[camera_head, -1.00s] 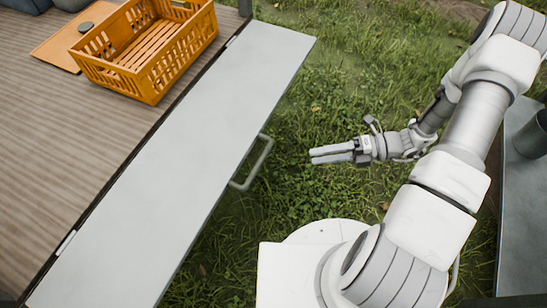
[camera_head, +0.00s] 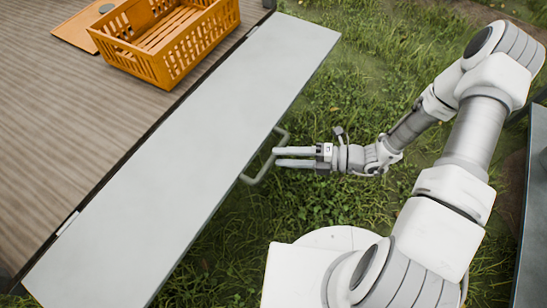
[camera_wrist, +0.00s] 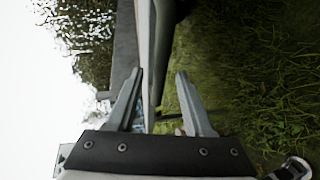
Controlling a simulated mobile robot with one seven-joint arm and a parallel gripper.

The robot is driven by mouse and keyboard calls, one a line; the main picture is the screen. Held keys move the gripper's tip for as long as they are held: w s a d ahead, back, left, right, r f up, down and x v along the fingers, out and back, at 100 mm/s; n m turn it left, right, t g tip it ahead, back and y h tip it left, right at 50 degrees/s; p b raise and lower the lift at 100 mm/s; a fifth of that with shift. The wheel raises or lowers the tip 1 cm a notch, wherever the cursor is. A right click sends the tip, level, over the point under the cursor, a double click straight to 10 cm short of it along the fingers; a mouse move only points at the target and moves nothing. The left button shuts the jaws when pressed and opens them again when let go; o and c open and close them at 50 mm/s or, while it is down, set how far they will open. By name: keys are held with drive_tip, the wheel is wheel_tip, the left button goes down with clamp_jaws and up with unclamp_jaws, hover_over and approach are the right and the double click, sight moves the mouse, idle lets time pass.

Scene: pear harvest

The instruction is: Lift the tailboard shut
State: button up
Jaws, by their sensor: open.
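The tailboard (camera_head: 185,150) is a long pale grey panel, folded down and lying roughly level along the edge of the wooden bed. A grey bar handle (camera_head: 266,172) sticks out from its outer edge. My gripper (camera_head: 277,157) is open, with its fingers pointing left at the handle. The fingertips overlap the handle in the head view; I cannot tell whether they touch it. In the wrist view, the tailboard (camera_wrist: 154,50) appears edge-on ahead, between the two open fingers (camera_wrist: 160,73). The handle is hard to make out there.
An orange slatted crate (camera_head: 170,45) stands on the wooden bed (camera_head: 60,130), near the hinge side. A flat orange board (camera_head: 75,32) lies beside it. Grass (camera_head: 330,110) is clear around my arm. A grey surface (camera_head: 533,210) lies at the right edge.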

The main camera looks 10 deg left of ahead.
sight(274, 157)
drive_tip(key=shift+a+f+b, duration=0.15)
drive_tip(key=shift+a, duration=0.65)
drive_tip(key=shift+a+f+b, duration=0.15)
drive_tip(key=shift+a, duration=0.65)
clamp_jaws()
